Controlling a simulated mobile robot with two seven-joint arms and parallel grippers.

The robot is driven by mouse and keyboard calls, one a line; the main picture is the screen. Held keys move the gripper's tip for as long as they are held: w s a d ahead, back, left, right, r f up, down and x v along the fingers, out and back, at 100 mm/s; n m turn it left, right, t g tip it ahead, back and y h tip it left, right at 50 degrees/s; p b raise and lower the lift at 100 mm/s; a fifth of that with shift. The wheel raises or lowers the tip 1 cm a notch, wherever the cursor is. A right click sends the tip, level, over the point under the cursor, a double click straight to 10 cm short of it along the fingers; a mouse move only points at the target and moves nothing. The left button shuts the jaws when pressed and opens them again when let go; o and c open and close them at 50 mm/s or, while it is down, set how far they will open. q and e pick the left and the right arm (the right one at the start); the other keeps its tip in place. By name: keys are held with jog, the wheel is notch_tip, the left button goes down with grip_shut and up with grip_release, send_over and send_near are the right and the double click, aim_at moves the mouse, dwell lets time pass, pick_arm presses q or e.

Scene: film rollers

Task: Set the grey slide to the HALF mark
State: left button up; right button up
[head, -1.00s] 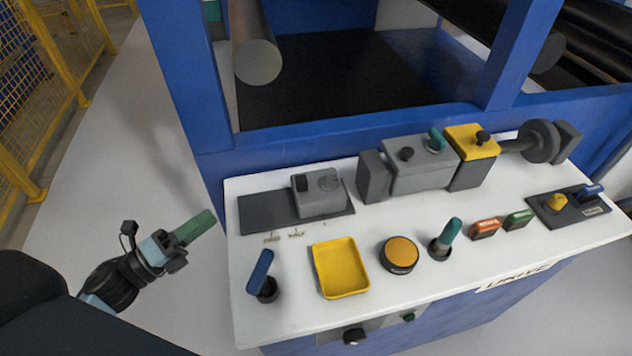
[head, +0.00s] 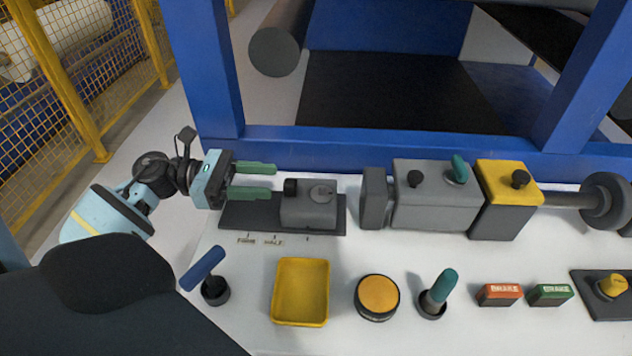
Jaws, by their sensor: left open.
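The grey slide (head: 312,210) is a block with a round top cap and a black knob (head: 290,187) on its left side. It sits toward the right end of a dark rail (head: 238,214). Small labels stand on the white bench in front of the rail; the HALF label (head: 273,240) is left of the slide, and a tick mark (head: 307,239) lies just in front of it. My left gripper (head: 272,181) is open, its two green fingers pointing right, with the tips close to the left of the knob. I cannot tell whether they touch it. My right gripper is not in view.
A blue lever (head: 206,268), a yellow tray (head: 300,292), an orange button (head: 377,295) and a teal lever (head: 438,292) stand along the bench front. Grey housings (head: 435,195) stand right of the rail. A blue frame post (head: 205,75) rises behind.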

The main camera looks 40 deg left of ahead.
aim_at(301, 194)
pick_arm(q)
jog(key=shift+p+x, duration=0.7)
jog(key=shift+x, duration=3.15)
jog(key=shift+c, duration=0.3)
grip_shut()
